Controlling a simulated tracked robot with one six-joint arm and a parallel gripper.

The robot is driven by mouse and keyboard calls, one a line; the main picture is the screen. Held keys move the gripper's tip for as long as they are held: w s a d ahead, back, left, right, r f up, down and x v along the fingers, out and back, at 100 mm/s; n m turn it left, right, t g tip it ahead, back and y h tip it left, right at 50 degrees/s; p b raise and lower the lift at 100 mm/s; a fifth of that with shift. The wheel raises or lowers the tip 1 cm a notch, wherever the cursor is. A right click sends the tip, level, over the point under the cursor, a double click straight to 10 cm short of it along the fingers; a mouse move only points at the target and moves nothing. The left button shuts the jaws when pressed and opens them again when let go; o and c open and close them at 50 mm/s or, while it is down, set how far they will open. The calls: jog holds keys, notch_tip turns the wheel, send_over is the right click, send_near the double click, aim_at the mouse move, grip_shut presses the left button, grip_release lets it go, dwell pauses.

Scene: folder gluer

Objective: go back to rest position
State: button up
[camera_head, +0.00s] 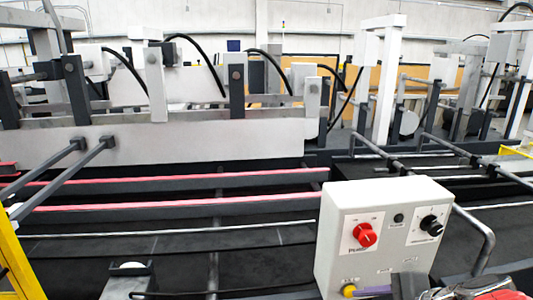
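A light grey control box (377,232) stands at the lower right of the head view. On its face are a red rotary knob (364,235), a black rotary switch (431,225) and a yellow button (349,290) near the bottom. No gripper fingers show in this view. Grey and red hardware (490,287) cuts into the bottom right edge, in front of the box's lower part. I cannot tell whether it belongs to my arm.
The folder gluer's long grey side plate (210,141) spans the left and middle. Red-edged rails (180,204) run below it. Dark bars (66,178) stick out at the left. A yellow frame (14,262) stands at the lower left. A bent metal tube (480,235) is right of the box.

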jog(key=s+a+r+n+h, duration=0.1)
jog(key=s+n, duration=0.3)
jog(key=n, duration=0.4)
jog(key=s+a+r+n+g+h, duration=0.1)
jog(key=s+a+r+n+h, duration=0.1)
jog(key=n, duration=0.7)
jog(key=shift+s+a+g+h, duration=0.3)
jog(key=shift+s+a+h, duration=0.4)
jog(key=shift+s+h, duration=0.3)
jog(key=shift+s+r, duration=0.1)
jog(key=shift+s, duration=0.1)
